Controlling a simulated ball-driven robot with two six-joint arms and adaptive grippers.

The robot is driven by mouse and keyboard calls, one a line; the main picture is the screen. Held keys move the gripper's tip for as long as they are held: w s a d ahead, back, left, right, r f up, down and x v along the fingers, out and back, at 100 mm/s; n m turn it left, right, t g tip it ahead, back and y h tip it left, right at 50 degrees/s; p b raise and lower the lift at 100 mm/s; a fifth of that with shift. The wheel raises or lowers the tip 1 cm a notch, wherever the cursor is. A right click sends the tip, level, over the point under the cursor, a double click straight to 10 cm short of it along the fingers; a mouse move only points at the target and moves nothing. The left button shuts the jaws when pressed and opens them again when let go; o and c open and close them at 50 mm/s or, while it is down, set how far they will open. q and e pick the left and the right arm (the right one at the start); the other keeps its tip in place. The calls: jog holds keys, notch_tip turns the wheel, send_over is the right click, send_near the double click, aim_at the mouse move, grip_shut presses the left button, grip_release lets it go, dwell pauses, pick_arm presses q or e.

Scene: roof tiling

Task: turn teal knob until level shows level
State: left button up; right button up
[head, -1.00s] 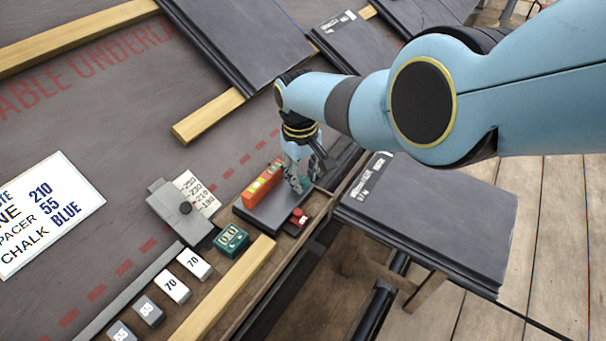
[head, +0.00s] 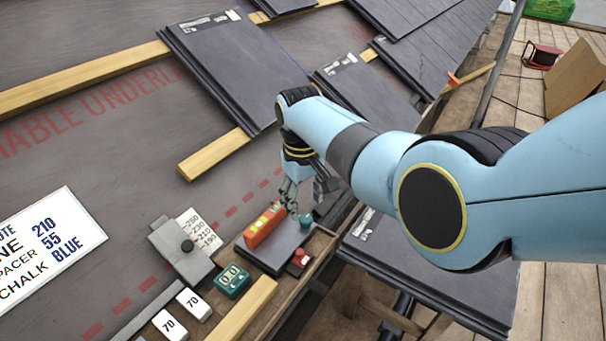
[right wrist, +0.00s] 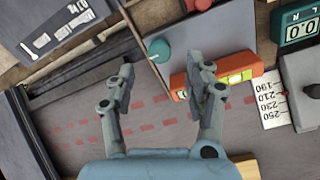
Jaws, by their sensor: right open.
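The teal knob (head: 306,221) stands on a dark grey plate (head: 270,258) beside an orange spirit level (head: 265,225). In the right wrist view the knob (right wrist: 160,50) lies just beyond my fingertips, with the level (right wrist: 240,76) to its right. The level's yellow-green vial shows, but its bubble is too small to read. My right gripper (head: 290,204) is open and empty, just above and left of the knob in the head view. In the right wrist view its fingers (right wrist: 166,68) are spread apart, not around the knob. My left gripper is not in view.
A teal display (head: 232,281) seems to read 0.0. A red button (head: 301,257) sits by the plate. A grey gauge with a number scale (head: 202,230) and blocks marked 70 (head: 194,304) lie nearby. Stacked slates (head: 430,260) are to the right.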

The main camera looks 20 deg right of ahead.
aim_at(303, 218)
notch_tip(303, 218, up, 8)
jog(key=shift+a+f, duration=0.15)
dwell(0.4)
jog(key=s+d+f+g, duration=0.2)
jog(key=s+d+f, duration=0.1)
jog(key=s+f, duration=1)
jog(key=s+d+f+g, duration=0.2)
jog(key=s+d+f, duration=0.2)
jog(key=s+f, duration=0.9)
jog(key=s+d+f+m+t, duration=0.1)
jog(key=s+d+f, duration=0.25)
jog(key=s, duration=0.75)
jog(key=s+d+f, duration=0.2)
jog(key=s+f, duration=0.2)
jog(key=s, duration=0.8)
jog(key=s+d+f+m+t, duration=0.1)
jog(key=s+d+f, duration=0.25)
jog(key=s, duration=0.75)
jog(key=shift+w+a+f+m+t, duration=0.15)
jog(key=shift+w+t, duration=0.25)
jog(key=shift+w, duration=0.3)
jog(key=shift+w+a+f+m+t, duration=0.1)
jog(key=shift+w+f+t, duration=0.1)
jog(key=shift+w+t, duration=0.35)
jog(key=shift+w+a+f+m+t, duration=0.15)
jog(key=shift+w+t, duration=0.1)
jog(key=shift+w, duration=0.6)
